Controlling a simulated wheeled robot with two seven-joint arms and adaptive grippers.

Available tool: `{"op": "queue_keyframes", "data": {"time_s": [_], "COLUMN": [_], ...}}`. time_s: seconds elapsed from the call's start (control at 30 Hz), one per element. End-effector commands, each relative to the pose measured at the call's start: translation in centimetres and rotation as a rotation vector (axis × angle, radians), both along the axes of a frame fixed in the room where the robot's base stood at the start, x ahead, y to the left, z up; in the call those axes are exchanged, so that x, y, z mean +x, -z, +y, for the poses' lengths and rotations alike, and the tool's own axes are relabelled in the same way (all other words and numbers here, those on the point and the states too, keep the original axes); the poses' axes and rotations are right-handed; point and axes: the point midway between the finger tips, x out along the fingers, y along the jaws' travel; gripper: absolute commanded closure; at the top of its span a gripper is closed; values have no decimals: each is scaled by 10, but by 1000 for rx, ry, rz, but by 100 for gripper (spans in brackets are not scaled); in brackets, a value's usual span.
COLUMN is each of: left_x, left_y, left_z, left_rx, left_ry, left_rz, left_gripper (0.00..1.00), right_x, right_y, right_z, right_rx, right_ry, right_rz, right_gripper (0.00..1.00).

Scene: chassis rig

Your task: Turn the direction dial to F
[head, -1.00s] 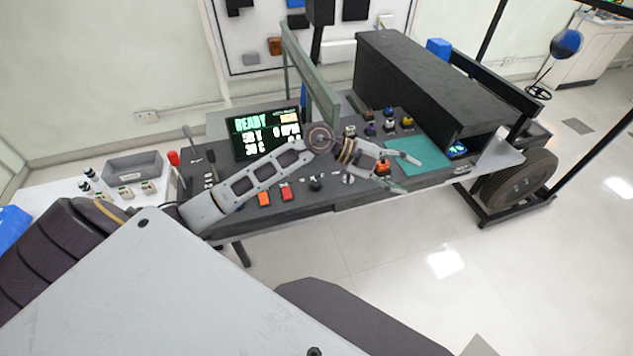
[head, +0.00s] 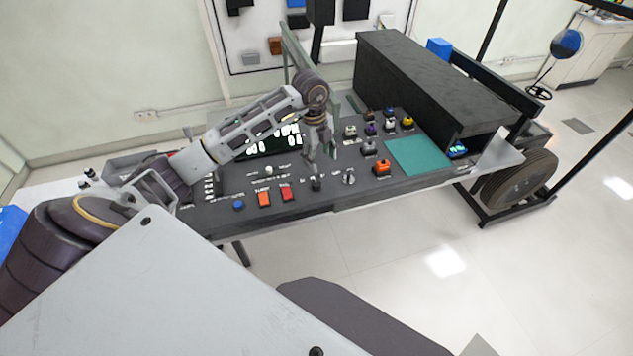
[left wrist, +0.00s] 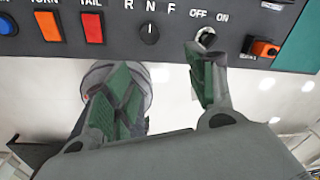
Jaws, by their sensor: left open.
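The direction dial (head: 317,184) is a small black knob near the front edge of the dark console. In the left wrist view the dial (left wrist: 149,33) sits below the letters R, N and F, and its white mark points up toward N. My left gripper (head: 321,156) is open and empty, pointing down over the console, just behind the dial in the head view. In the left wrist view the green-padded fingers of the gripper (left wrist: 164,72) are spread apart, with the dial visible beyond them, apart from both. My right gripper is not in view.
Right of the dial is a silver OFF/ON switch (head: 348,178), then an orange block (head: 381,167) and a teal mat (head: 418,155). Left of it are red (head: 287,194) and orange (head: 264,198) buttons.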

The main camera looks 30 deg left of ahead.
Motion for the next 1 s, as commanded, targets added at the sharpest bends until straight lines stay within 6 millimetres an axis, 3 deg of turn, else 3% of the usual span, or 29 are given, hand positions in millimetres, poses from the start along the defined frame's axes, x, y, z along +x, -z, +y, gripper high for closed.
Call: {"op": "queue_keyframes", "data": {"time_s": [0.17,0.6,1.0], "left_x": [-2,-2,-1], "left_y": [-5,-4,29], "left_z": [20,20,19], "left_rx": [65,68,66], "left_ry": [-48,-50,-50], "left_rz": [22,24,26], "left_gripper": [44,44,44], "right_x": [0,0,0], "right_y": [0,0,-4], "right_z": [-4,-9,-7], "right_rx": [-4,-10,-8], "right_ry": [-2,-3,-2], "right_rz": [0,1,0], "right_gripper": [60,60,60]}}
